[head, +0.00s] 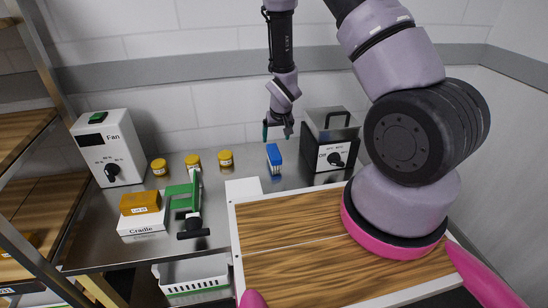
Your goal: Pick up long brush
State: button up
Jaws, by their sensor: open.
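No item in the head view can be told for certain as the long brush. A small upright blue item (274,153) stands at the back of the steel counter, left of the black and grey box. Its shape is too small to tell whether it is the brush. My gripper (278,131) points down with its fingers apart, just above and behind or over this blue item. They look apart, though the depth between them is hard to judge. Nothing shows between the fingers.
A wood-topped white frame (290,228) fills the front right. A grey and black box with a dial (332,140) stands close right of my gripper. Left are the Fan box (108,150), yellow-lidded jars (193,160), a green stand (184,196) and the Cradle block (142,222).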

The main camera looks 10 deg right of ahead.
aim_at(274, 151)
jog(key=x, duration=0.5)
jog(key=shift+f, duration=0.3)
jog(key=x, duration=0.5)
jog(key=shift+f, duration=0.2)
jog(key=shift+s+f, duration=0.1)
jog(key=shift+f, duration=0.15)
jog(key=shift+c, duration=0.3)
grip_shut()
notch_tip(274, 151, up, 11)
jog(key=shift+f, duration=0.25)
